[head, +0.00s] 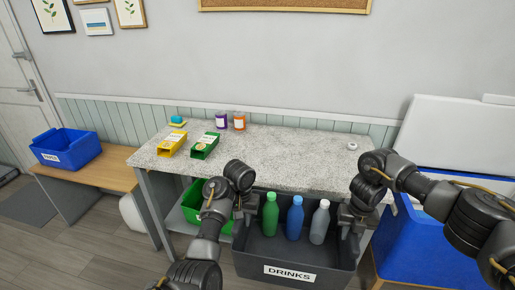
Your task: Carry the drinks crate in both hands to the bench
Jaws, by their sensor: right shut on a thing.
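The dark grey drinks crate (323,274), labelled DRINKS, is low at the front centre. Green (270,214), blue (295,217) and pale grey (320,222) bottles stand upright in it. My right gripper (352,222) is shut on the crate's right side. My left gripper (245,213) is at the crate's left side; its fingers are too hidden to tell whether they are shut. A low wooden bench (110,175) stands at the left by the wall, with a blue bin (66,147) at its left part. The crate's underside is out of view.
A speckled grey table (275,165) stands just beyond the crate, with yellow (172,143) and green (204,145) boxes and purple (221,120) and orange (239,121) jars. A green bin (190,205) is beneath it. A large blue container (420,240) stands at right. Floor is clear at lower left.

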